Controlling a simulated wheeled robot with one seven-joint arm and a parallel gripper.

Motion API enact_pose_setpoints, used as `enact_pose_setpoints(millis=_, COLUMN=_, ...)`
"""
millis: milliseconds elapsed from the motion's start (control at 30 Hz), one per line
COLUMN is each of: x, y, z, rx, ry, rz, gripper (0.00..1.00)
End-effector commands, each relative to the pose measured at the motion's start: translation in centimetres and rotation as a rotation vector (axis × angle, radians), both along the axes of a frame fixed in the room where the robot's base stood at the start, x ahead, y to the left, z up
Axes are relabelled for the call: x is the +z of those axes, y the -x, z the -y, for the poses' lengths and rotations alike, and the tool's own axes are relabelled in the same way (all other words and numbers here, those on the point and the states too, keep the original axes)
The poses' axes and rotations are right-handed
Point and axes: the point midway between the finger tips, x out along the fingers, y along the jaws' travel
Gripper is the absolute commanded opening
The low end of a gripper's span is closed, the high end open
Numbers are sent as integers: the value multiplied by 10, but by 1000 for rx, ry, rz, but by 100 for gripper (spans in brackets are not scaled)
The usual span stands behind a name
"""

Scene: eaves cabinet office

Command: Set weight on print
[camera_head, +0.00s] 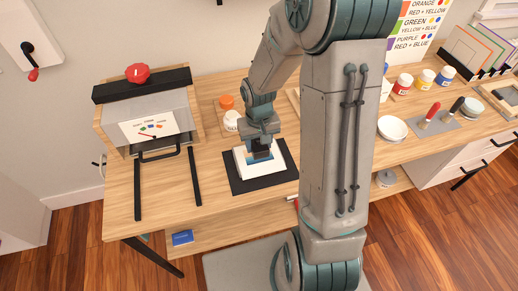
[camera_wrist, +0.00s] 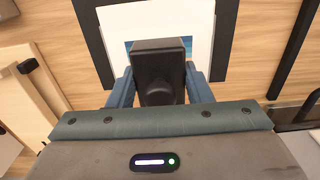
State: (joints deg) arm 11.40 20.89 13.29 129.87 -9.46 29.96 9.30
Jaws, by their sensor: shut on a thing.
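The print (camera_head: 243,167) is a white sheet with a blue picture. It lies on a dark mat (camera_head: 282,176) on the wooden bench, and it also shows in the wrist view (camera_wrist: 200,30). My gripper (camera_head: 262,149) is over the print. In the wrist view its fingers (camera_wrist: 158,88) are shut on a black block, the weight (camera_wrist: 160,62). The weight covers part of the blue picture. I cannot tell whether the weight touches the print or hangs just above it. In the head view my gripper mostly hides the weight.
A box-like press (camera_head: 148,105) with a red knob (camera_head: 137,73) and black rails stands left on the bench (camera_head: 170,190). Orange-lidded jars (camera_head: 231,120) stand behind the print. Paint jars (camera_head: 403,84), a white bowl (camera_head: 392,128) and red-handled tool (camera_head: 431,115) are at right.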

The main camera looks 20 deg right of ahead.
Motion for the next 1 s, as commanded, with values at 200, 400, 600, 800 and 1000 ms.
enact_pose_setpoints(millis=200, x=-27, y=1, z=0, rx=1, ry=-1, rz=-5, gripper=2)
enact_pose_setpoints(millis=400, x=-34, y=1, z=0, rx=2, ry=0, rz=-1, gripper=2)
enact_pose_setpoints(millis=600, x=-34, y=0, z=0, rx=1, ry=0, rz=-1, gripper=2)
enact_pose_setpoints(millis=800, x=-37, y=1, z=1, rx=1, ry=0, rz=-2, gripper=67)
enact_pose_setpoints(millis=1000, x=-37, y=1, z=0, rx=1, ry=0, rz=-2, gripper=67)
